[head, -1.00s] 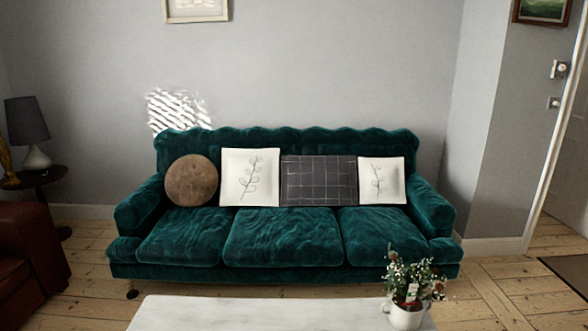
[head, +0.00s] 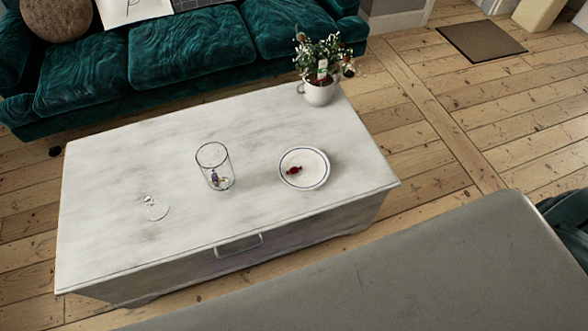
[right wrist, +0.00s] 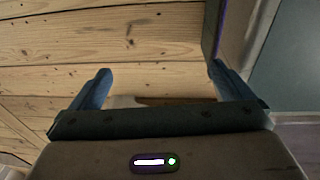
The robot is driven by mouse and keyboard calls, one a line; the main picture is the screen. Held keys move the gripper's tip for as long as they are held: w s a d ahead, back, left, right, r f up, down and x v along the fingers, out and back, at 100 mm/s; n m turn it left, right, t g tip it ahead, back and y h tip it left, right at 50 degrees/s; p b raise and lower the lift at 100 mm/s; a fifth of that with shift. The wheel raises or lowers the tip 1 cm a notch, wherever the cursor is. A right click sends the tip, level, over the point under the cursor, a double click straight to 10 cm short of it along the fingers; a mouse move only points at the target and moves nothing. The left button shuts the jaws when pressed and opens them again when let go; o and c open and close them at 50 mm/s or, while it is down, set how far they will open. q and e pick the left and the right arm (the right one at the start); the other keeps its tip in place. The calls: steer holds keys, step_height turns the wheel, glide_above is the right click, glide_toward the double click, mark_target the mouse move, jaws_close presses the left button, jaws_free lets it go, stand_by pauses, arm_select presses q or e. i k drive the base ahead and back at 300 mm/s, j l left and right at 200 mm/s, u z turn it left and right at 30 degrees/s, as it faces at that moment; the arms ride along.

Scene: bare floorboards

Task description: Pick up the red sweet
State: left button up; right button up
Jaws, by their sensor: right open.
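The red sweet (head: 293,171) lies on a white saucer with a dark rim (head: 318,181), on the right part of the pale coffee table in the head view. My right gripper (right wrist: 160,84) shows only in the right wrist view. Its two fingers are wide apart with nothing between them, and bare floorboards are beyond. The sweet is not in the right wrist view. My left gripper is in neither view.
The coffee table (head: 110,200) also bears a clear glass (head: 213,160) with small wrapped things inside, a glass object lying at left (head: 154,208), and a potted plant (head: 320,92). A green sofa (head: 190,50) stands behind. A grey surface (head: 450,260) fills the lower right.

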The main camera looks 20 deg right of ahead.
mark_target(293, 170)
steer(key=l+u, duration=0.15)
steer(key=l, duration=0.35)
steer(key=l+u, duration=0.15)
steer(key=l, duration=0.4)
steer(key=k+l+u, duration=0.15)
steer(key=l, duration=0.35)
steer(key=k+l+u, duration=0.15)
steer(key=l, duration=0.35)
steer(key=i, duration=0.05)
